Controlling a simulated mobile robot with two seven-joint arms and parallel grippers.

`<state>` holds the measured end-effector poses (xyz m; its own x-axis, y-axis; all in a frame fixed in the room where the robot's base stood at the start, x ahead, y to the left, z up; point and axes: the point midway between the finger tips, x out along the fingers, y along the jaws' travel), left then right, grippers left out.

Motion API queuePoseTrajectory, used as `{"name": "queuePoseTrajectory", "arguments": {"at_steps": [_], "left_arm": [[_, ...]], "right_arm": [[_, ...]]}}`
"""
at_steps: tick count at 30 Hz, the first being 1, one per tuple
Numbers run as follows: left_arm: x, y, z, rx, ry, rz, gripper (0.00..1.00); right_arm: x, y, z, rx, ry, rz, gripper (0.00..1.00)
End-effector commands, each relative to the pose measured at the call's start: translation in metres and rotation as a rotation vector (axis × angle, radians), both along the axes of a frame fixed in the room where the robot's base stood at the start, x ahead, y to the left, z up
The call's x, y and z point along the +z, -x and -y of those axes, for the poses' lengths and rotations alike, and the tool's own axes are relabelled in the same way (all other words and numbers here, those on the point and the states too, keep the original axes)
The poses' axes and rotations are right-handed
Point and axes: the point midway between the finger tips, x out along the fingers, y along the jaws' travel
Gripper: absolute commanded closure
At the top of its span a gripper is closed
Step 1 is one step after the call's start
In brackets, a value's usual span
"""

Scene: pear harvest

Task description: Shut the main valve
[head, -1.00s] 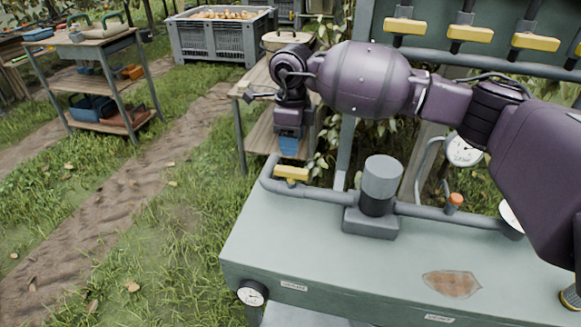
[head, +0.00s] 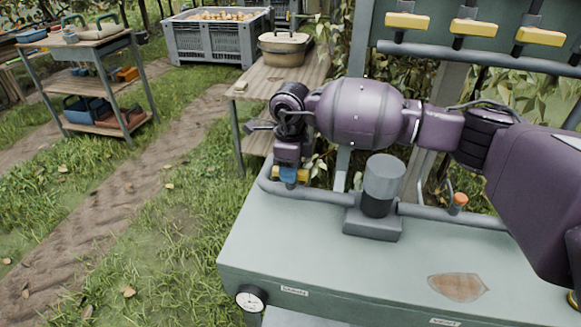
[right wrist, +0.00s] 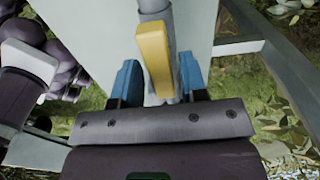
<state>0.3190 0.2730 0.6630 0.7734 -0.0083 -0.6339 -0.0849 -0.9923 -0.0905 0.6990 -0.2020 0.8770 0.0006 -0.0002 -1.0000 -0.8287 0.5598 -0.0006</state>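The valve with the yellow handle (head: 304,174) sits on the grey pipe (head: 325,196) at the left end of the pale green cabinet. My right gripper (head: 288,180) points down over this handle and hides its middle in the head view. In the right wrist view the yellow handle (right wrist: 154,60) lies between the two blue fingers (right wrist: 158,85), with a gap on each side. The fingers are open, and the handle runs roughly in line with the pipe below it. My left gripper is not in view.
A grey cylinder on a block (head: 380,190) stands on the pipe right of the valve. Several other yellow handles (head: 473,28) hang on the upper rack. A pressure gauge (head: 251,298) is on the cabinet front. A wooden table (head: 290,82) with a lidded basket stands behind.

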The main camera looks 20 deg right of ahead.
Motion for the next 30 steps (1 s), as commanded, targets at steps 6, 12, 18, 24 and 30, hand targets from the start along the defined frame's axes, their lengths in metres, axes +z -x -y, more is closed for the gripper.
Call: {"name": "queuePoseTrajectory", "arguments": {"at_steps": [6, 12, 18, 24, 30], "left_arm": [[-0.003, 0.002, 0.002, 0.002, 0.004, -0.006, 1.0], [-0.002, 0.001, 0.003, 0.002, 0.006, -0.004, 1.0], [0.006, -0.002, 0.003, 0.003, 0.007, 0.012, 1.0], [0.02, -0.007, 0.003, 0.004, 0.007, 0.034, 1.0], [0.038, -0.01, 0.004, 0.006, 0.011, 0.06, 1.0]], "right_arm": [[0.0, 0.0, 0.0, 0.0, 0.0, 0.0, 0.94], [0.001, 0.0, 0.0, -0.006, 0.0, 0.0, 1.0], [0.004, 0.0, 0.0, -0.06, 0.0, 0.002, 1.0], [0.007, 0.0, 0.0, -0.186, -0.001, 0.006, 1.0], [0.008, 0.0, -0.001, -0.365, -0.002, 0.007, 1.0]]}}
